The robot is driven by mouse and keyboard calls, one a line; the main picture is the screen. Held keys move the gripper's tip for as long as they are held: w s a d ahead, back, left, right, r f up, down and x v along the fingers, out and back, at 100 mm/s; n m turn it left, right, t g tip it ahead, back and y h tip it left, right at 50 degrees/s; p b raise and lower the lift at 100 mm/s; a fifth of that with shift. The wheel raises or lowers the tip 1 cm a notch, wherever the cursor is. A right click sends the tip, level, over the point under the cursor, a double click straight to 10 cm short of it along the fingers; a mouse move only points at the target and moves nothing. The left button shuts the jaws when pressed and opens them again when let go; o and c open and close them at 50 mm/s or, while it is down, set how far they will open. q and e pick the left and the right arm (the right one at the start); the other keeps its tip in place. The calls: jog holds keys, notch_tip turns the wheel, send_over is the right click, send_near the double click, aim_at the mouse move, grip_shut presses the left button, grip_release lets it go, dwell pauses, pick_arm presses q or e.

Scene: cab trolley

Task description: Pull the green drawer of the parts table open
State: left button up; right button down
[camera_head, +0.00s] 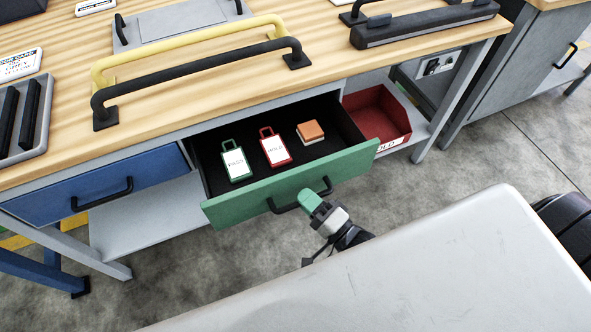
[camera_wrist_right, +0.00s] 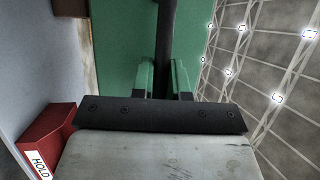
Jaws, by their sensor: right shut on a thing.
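The green drawer (camera_head: 250,201) of the parts table stands pulled out in the head view. Its inside shows a green-framed tag (camera_head: 235,163), a red-framed tag (camera_head: 274,149) and a small orange-topped block (camera_head: 310,131). My right gripper (camera_head: 312,200) is at the drawer front, shut on the black drawer handle (camera_head: 284,207). In the right wrist view, the green fingers (camera_wrist_right: 165,80) lie on both sides of the dark handle bar (camera_wrist_right: 166,40), with the green drawer front (camera_wrist_right: 120,45) behind. My left gripper is not in view.
A blue drawer (camera_head: 100,192) is closed at the left. A red bin (camera_head: 375,118) labelled HOLD sits on the shelf right of the green drawer. The wooden tabletop (camera_head: 210,75) above carries yellow and black handles and trays. Grey floor (camera_head: 460,170) is free at the right.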

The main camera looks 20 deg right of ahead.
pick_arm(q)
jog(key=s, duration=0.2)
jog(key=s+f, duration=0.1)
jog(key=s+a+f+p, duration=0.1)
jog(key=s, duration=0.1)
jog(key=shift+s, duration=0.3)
pick_arm(e)
jog(key=s, duration=0.7)
jog(key=shift+d, duration=0.15)
jog(key=c, duration=1.1)
grip_release()
jog(key=shift+c, duration=0.2)
jog(key=shift+s, duration=0.1)
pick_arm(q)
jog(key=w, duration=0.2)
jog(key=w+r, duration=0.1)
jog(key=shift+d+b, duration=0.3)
pick_arm(e)
jog(key=v, duration=1)
jog(key=shift+s+d, duration=0.2)
jog(key=shift+s, duration=0.15)
